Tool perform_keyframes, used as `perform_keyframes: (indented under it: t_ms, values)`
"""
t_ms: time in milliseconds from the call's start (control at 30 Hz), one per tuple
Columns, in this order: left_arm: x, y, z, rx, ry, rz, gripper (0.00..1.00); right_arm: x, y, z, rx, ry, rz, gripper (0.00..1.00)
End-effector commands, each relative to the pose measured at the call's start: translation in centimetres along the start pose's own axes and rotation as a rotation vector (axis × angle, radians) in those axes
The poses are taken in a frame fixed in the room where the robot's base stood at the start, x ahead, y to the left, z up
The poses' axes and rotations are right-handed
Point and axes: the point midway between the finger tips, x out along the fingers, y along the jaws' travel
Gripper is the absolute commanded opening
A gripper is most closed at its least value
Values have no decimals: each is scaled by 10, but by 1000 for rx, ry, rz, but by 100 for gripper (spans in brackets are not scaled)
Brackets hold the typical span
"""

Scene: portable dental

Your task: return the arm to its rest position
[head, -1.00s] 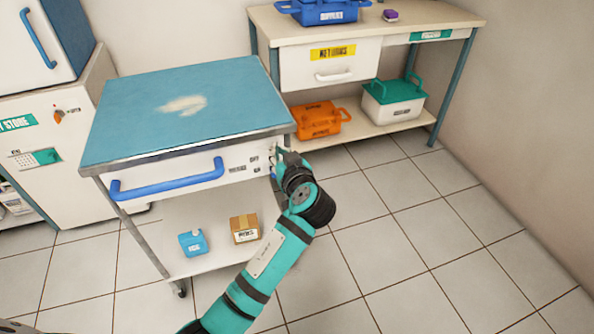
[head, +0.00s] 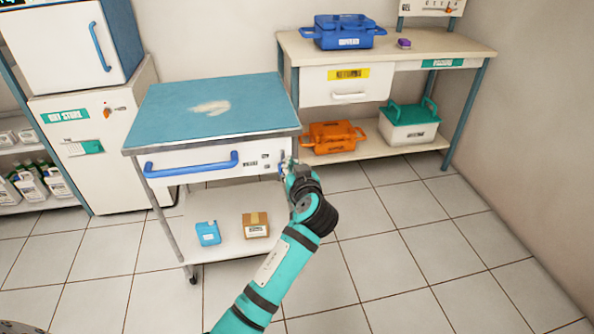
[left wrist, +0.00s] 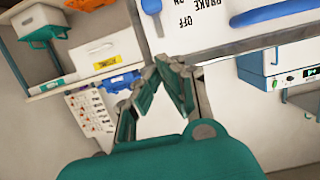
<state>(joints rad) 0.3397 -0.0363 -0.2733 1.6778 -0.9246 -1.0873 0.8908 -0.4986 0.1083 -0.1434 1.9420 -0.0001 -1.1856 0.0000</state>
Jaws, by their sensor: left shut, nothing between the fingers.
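My left arm (head: 275,262) reaches from the bottom of the head view up to the right front corner of a blue-topped cart (head: 170,110). My left gripper (head: 289,168) is beside that corner, near the cart's brake lever; the arm partly hides the spot. In the left wrist view the gripper (left wrist: 158,72) has its fingertips together and nothing between them. The blue brake lever (left wrist: 152,8) and the brake label (left wrist: 196,14) are beyond the fingertips, apart from them. My right gripper does not show.
The cart has a blue handle (head: 190,168); a blue jug (head: 207,233) and a cardboard box (head: 256,225) are on its lower shelf. A workbench (head: 400,47) stands behind right, with orange (head: 335,137) and green-lidded (head: 409,127) boxes below. Tiled floor at right is clear.

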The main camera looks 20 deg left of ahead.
Motion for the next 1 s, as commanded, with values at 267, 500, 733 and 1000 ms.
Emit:
perform_keyframes:
  t_ms: [267,500,733,1000]
  values:
    - [0,0,0,0,0,0,0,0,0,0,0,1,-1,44]
    - [-2,-6,21,28,-44,5,0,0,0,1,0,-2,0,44]
    - [-32,-47,156,215,-344,84,0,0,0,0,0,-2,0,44]
    - [-119,-108,302,428,-713,272,0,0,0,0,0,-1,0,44]
